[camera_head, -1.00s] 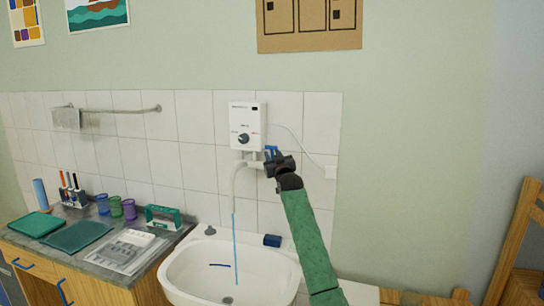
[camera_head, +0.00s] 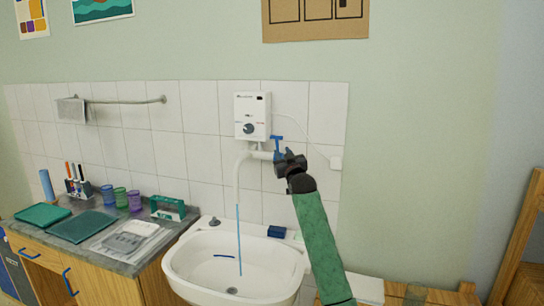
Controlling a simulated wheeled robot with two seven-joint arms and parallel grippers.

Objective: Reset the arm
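My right arm, in a green sleeve, reaches up from the bottom right in the head view. Its dark gripper (camera_head: 290,163) is beside the blue tap handle (camera_head: 277,146), under the white water heater (camera_head: 252,116). The fingers are too small and dark to tell whether they are open. The blue handle stands upright, and I cannot tell whether the gripper touches it. A thin blue stream of water (camera_head: 239,240) runs from the white spout (camera_head: 240,180) into the white sink (camera_head: 180,262). My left gripper is out of view.
A counter (camera_head: 150,262) left of the sink holds green trays (camera_head: 84,227), several cups (camera_head: 120,197) and a pen holder (camera_head: 78,187). A blue block (camera_head: 277,231) lies on the sink's back rim. A wooden frame (camera_head: 518,240) stands at the far right.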

